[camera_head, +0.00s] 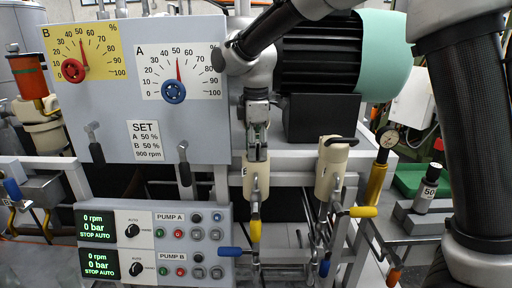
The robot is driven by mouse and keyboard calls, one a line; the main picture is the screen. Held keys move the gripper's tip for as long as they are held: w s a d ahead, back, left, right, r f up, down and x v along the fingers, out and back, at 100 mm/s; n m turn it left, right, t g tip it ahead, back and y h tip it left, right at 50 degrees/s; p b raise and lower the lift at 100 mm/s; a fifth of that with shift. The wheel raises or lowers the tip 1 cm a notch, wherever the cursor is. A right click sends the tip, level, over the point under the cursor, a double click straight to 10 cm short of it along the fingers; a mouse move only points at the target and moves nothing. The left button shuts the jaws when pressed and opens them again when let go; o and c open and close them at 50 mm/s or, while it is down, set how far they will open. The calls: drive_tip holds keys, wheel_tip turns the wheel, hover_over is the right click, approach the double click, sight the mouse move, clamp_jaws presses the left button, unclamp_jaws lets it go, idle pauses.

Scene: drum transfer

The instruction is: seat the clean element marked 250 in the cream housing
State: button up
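My gripper (257,140) points straight down at the top of the left cream housing (256,182). Its fingers are close together at the housing's mouth; whether they hold something is too small to tell. A dark letter on this housing is partly cut off. A second cream housing (328,182) stands to the right, with a black handle across its top. No element marked 250 is clearly readable.
A grey panel (205,110) with dials and levers stands left of my gripper, above a pump control box (160,245). Yellow and blue valve handles stick out below the housings. A red cylinder (28,76) is at far left.

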drive_tip(key=shift+r, duration=3.9)
